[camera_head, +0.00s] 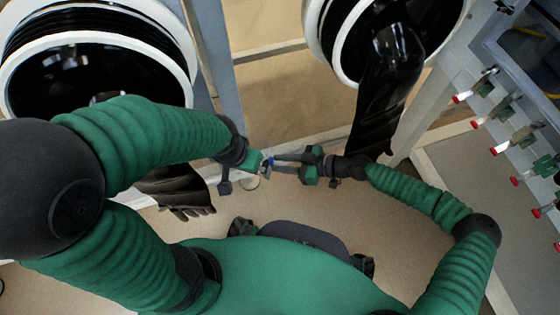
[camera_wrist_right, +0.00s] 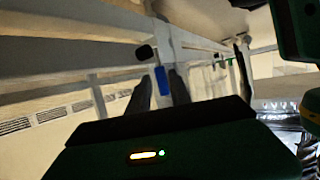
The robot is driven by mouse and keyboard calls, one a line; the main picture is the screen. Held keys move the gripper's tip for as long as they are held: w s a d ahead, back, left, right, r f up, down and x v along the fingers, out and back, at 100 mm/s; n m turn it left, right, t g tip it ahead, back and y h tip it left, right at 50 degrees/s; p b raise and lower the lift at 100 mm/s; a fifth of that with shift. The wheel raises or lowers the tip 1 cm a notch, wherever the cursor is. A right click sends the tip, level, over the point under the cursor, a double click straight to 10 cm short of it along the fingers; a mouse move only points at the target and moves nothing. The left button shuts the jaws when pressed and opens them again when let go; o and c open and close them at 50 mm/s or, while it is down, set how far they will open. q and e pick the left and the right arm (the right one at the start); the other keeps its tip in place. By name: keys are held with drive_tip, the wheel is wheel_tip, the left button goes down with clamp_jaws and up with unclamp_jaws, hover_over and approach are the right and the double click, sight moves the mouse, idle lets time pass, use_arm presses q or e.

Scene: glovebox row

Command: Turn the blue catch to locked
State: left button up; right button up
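The blue catch (camera_wrist_right: 162,80) is a small upright blue piece in the right wrist view. In the head view a small blue spot (camera_head: 271,161) shows at the tips of my right gripper (camera_head: 276,163). My right gripper points left, its two dark fingers apart; in the wrist view the fingers (camera_wrist_right: 159,90) stand on either side of the catch, with a gap visible. I cannot tell whether they touch it. My left gripper (camera_head: 238,178) is close by on the left, partly hidden by its wrist, and its opening is unclear.
Two large round glove ports (camera_head: 97,42) with white rims stand at the back. A black glove (camera_head: 388,85) hangs from the right port close to my right wrist, and another (camera_head: 178,190) hangs under my left arm. A rack with red-tipped handles (camera_head: 497,150) is at right.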

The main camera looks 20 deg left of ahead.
drive_tip(key=shift+r, duration=0.2)
drive_tip(key=p+v, duration=0.8)
drive_tip(key=v, duration=0.8)
drive_tip(key=shift+d, duration=0.4)
drive_tip(key=shift+w, duration=0.1)
